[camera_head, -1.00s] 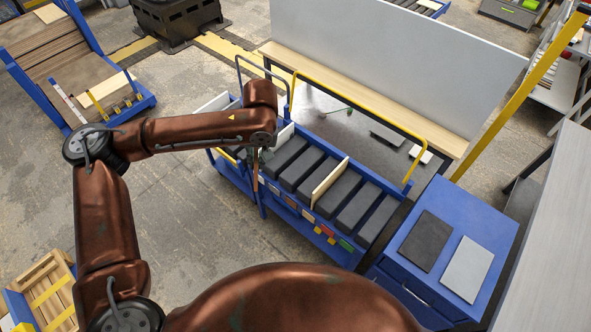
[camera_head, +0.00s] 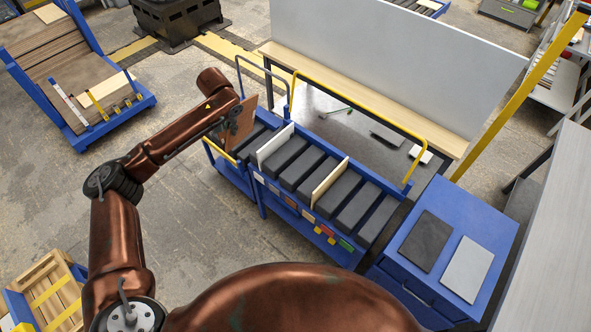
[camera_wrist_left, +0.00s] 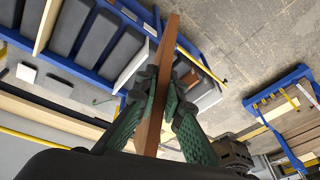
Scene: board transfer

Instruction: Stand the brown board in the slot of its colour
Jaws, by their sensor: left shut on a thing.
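The brown board (camera_head: 243,116) is held raised and tilted above the left end of the blue racks, clear of the slots. In the wrist view the board (camera_wrist_left: 170,45) shows nearly edge-on between the green fingers of my left gripper (camera_wrist_left: 163,92), which is shut on it. In the head view the left gripper (camera_head: 229,130) is partly hidden by its arm and the board. The blue slotted rack (camera_head: 262,196) has dark blocks between its slots and coloured labels along its front, including a brownish label (camera_head: 290,202). My right gripper is not in view.
A pale board (camera_head: 275,145) and a cream board (camera_head: 330,183) stand in the rack. A yellow rail (camera_head: 360,125) runs behind it. A blue cabinet (camera_head: 398,262) with a dark plate and a light plate stands at right. Open floor lies left of the rack.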

